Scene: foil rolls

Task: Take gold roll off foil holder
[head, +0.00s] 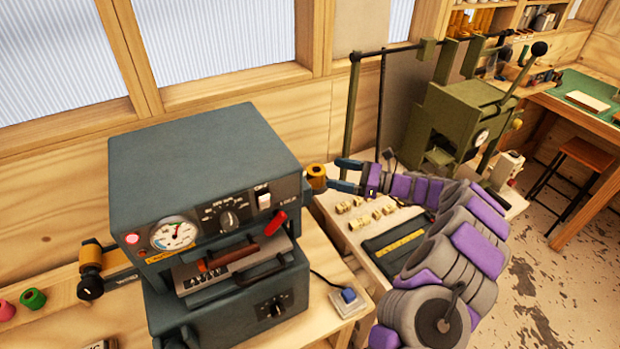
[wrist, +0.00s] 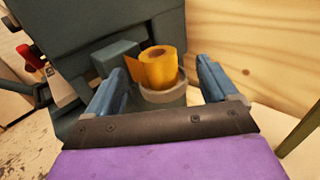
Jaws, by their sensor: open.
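The gold roll (head: 316,174) sits at the right side of the dark blue-grey machine (head: 205,165). In the wrist view the gold roll (wrist: 163,66) stands on a grey, round holder (wrist: 165,95), with a loose end of foil at its left. My gripper (head: 338,174) is open just right of the roll in the head view. In the wrist view my gripper (wrist: 160,72) has one blue finger on each side of the roll and holder, with gaps showing. Whether either finger touches the roll is unclear.
Another gold-coloured roll (head: 90,255) is at the machine's left, near green (head: 33,299) and pink rolls. Small blocks (head: 365,213) and a dark tray (head: 398,240) lie on the bench under my arm. A green press (head: 455,120) stands behind.

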